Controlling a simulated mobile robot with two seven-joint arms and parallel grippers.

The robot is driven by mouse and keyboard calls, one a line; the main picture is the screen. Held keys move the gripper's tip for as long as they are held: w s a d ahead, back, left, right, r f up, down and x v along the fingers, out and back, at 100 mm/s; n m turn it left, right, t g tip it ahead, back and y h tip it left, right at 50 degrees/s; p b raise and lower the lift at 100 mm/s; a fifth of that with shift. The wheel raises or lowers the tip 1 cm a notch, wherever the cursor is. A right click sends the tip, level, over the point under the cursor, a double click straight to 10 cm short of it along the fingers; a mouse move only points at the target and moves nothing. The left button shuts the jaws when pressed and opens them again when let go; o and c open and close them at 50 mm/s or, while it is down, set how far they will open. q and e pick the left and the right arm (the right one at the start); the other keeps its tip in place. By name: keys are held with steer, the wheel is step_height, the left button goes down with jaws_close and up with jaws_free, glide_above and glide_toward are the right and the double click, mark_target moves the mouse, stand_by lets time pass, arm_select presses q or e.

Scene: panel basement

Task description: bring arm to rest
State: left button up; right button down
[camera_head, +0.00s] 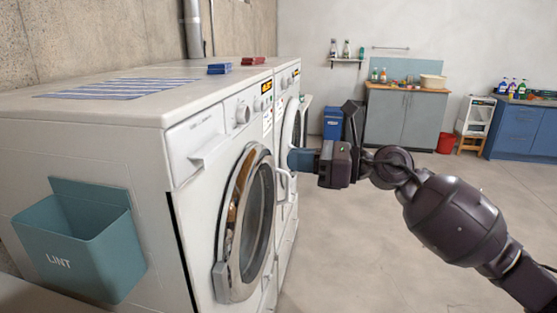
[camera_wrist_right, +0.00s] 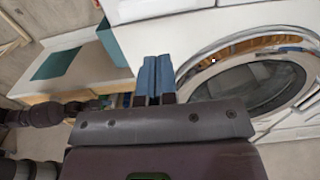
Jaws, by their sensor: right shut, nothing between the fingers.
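My right gripper (camera_head: 300,160) reaches in from the right and points left, in front of the white washing machines. Its blue fingers are together with nothing between them; they show side by side in the right wrist view (camera_wrist_right: 154,78). In the head view the fingertips appear close to the front of the machines, near the near machine's round door (camera_head: 246,225); I cannot tell whether they touch anything. The door also shows at the right of the right wrist view (camera_wrist_right: 255,85). My left gripper is not seen in the head view.
A teal lint bin (camera_head: 80,245) hangs on the near machine's side. A striped cloth (camera_head: 118,88), a blue box (camera_head: 219,69) and a red box (camera_head: 253,61) lie on top. A grey cabinet (camera_head: 403,118) and a blue cabinet (camera_head: 520,130) stand behind. The floor (camera_head: 370,250) is clear.

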step_height(320, 180, up, 6)
steer(key=w+d+m+t+y, duration=0.1)
steer(key=d+m+t+y, duration=0.2)
steer(key=m+t, duration=0.55)
steer(key=s+d+f+m+t+h, duration=0.15)
steer(key=d+f+m+h, duration=0.3)
steer(key=f+m, duration=0.6)
steer(key=s+d+f+m+t+h, duration=0.15)
steer(key=d+f+m+h, duration=0.35)
steer(key=f+m, duration=0.55)
steer(key=s+d+f+m+t+h, duration=0.1)
steer(key=d+f+m+t+h, duration=0.15)
steer(key=f+m+h, duration=0.8)
steer(key=s+d+f+m+g, duration=0.3)
steer(key=s+f+m, duration=0.2)
steer(key=s+f, duration=0.5)
steer(key=s+d+f+m+g, duration=0.3)
steer(key=s+f, duration=0.8)
steer(key=s, duration=0.4)
steer(key=shift+s+m+g+h, duration=0.3)
steer(key=shift+s+m+g, duration=0.1)
steer(key=shift+m+g, duration=0.45)
steer(key=c, duration=1.8)
jaws_free()
